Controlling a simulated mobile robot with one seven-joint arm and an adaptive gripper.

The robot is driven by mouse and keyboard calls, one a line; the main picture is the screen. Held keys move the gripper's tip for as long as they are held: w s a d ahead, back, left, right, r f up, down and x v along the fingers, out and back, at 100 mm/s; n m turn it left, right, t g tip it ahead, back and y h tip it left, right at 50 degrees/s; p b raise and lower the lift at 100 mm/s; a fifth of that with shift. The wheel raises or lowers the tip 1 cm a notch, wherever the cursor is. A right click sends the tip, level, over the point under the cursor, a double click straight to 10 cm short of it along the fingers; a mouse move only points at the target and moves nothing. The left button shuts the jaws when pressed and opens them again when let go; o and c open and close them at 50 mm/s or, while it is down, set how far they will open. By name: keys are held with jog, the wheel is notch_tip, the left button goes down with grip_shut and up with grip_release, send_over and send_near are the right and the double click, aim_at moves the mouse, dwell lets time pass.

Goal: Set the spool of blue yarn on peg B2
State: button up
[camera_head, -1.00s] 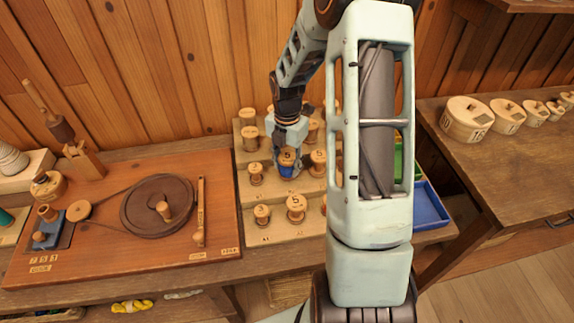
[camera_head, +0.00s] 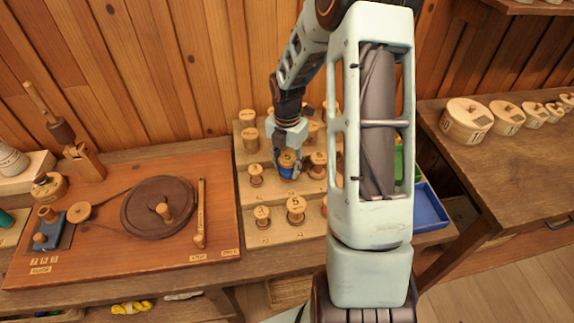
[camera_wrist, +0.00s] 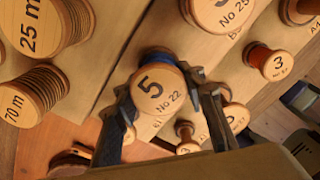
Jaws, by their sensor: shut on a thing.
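The spool of blue yarn (camera_head: 287,171) has a pale wooden top and is in the middle row of the stepped peg rack (camera_head: 284,232). In the wrist view the top of the blue spool (camera_wrist: 160,88) reads "5" and "No 22", with blue showing at its rim. My gripper (camera_head: 287,160) is shut on this spool, one finger on each side of it. The spool looks upright at its place in the row. Its lower end and the peg under it are hidden, so I cannot tell whether it is fully seated. The B2 label is not readable.
Other spools stand close by: one at left (camera_head: 256,174), one at right (camera_head: 318,165), and a "5" spool (camera_head: 296,209) in the front row. A blue tray (camera_head: 430,207) is at right. The winder board (camera_head: 120,225) lies at left.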

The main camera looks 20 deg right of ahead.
aim_at(287, 160)
jog(key=shift+f, duration=0.6)
dwell(0.6)
jog(key=o, duration=0.9)
jog(key=shift+r+p, duration=3.95)
jog(key=shift+r, duration=1.6)
